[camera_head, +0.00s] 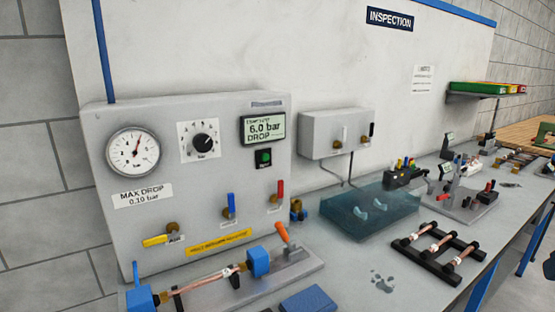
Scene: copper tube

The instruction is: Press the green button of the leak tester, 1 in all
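The leak tester (215,190) is a grey box at the left with a round gauge (134,152), a black knob and a display (263,128) reading 6.0 bar. Its green button (264,157) sits in a small black plate just below the display. Nothing touches or covers the button. A copper tube (205,281) lies in a fixture with blue end blocks in front of the tester. My gripper is not in view.
A yellow, a blue and a red lever (280,190) stick out of the tester's front. An orange-handled clamp (284,238) stands below them. A water tray (370,210) and a black rack with copper tubes (440,247) stand to the right. The bench front between them is mostly clear.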

